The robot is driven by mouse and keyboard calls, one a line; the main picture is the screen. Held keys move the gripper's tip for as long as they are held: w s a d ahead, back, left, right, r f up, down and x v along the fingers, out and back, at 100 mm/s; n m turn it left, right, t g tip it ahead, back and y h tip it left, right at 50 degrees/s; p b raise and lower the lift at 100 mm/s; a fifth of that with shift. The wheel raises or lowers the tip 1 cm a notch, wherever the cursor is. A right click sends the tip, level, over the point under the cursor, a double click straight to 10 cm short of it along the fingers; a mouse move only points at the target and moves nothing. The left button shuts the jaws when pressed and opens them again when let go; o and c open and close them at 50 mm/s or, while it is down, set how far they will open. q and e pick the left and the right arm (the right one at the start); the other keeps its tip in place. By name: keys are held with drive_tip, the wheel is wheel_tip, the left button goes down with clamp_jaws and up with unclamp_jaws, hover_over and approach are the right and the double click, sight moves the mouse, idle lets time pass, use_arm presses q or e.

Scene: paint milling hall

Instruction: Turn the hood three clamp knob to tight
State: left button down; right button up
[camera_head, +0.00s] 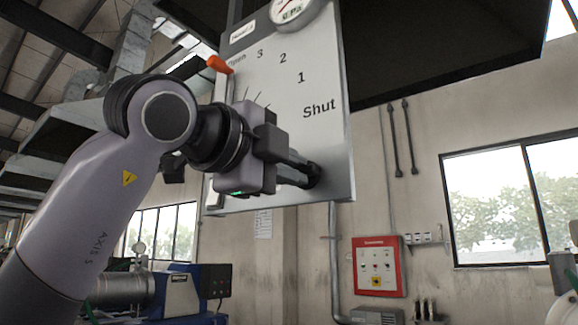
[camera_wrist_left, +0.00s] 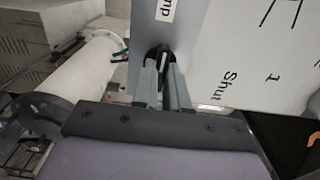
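The hood's pale panel (camera_head: 325,135) carries a scale reading Open, 3, 2, 1, Shut. A small black clamp knob (camera_head: 314,172) sits at the panel's lower right edge, below "Shut". My left gripper (camera_head: 306,174) reaches it from the left. In the left wrist view the dark knob (camera_wrist_left: 160,54), with a light line on it, lies between the two grey fingers (camera_wrist_left: 163,78), which appear closed on its sides. A label ending in "mp" is beside it; any tight marking is out of sight. My right gripper is not in view.
A lever with an orange handle (camera_head: 220,65) stands at the panel's left, near my left arm. A round gauge (camera_head: 290,8) is at the panel's top. A red control box (camera_head: 377,266) hangs on the wall behind. The space right of the panel looks open.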

use_arm(q)
drive_tip(key=shift+m, duration=0.3)
drive_tip(key=m+b, duration=0.2)
drive_tip(key=m, duration=1.5)
idle(0.3)
drive_tip(key=shift+m, duration=0.3)
idle(0.3)
drive_tip(key=c, duration=1.1)
unclamp_jaws()
drive_tip(key=shift+c, duration=0.2)
drive_tip(key=shift+s, duration=0.1)
